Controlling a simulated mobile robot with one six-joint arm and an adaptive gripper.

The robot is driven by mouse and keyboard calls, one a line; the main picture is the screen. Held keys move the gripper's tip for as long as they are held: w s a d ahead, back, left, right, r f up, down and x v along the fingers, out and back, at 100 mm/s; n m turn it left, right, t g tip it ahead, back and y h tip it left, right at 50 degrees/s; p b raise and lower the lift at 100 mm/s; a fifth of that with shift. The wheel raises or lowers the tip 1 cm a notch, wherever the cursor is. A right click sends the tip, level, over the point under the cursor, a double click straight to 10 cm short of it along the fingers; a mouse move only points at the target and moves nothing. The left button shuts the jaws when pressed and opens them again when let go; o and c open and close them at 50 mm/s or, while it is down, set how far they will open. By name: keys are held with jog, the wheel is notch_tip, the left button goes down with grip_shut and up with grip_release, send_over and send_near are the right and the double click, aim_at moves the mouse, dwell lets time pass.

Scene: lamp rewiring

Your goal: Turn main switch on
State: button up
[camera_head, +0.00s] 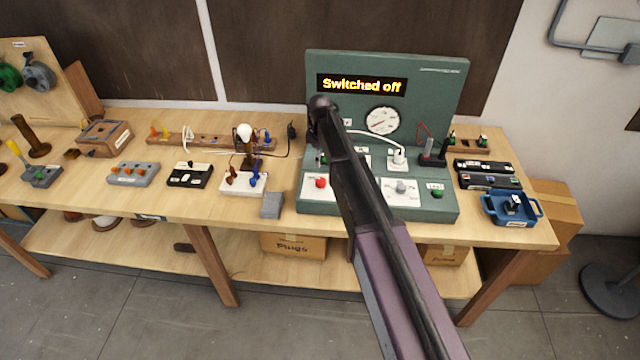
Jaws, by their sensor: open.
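A green control panel (450,90) stands on the right part of the workbench. Its display (362,85) reads "Switched off". Its sloping front carries a red knob (320,182) on a white plate, a grey switch or knob (401,186) on another white plate, and a green button (437,190) at the right. I cannot read which of these is the main switch. My dark arm reaches across the panel from the lower right, and its wrist end is in front of the panel's left side. My gripper's fingers do not show, and the arm hides the panel's middle.
A blue tray (490,213) is close on the right.

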aim_at(320, 180)
jog(key=shift+f+b, duration=4.75)
jog(key=shift+f, duration=0.35)
jog(key=c, duration=1.1)
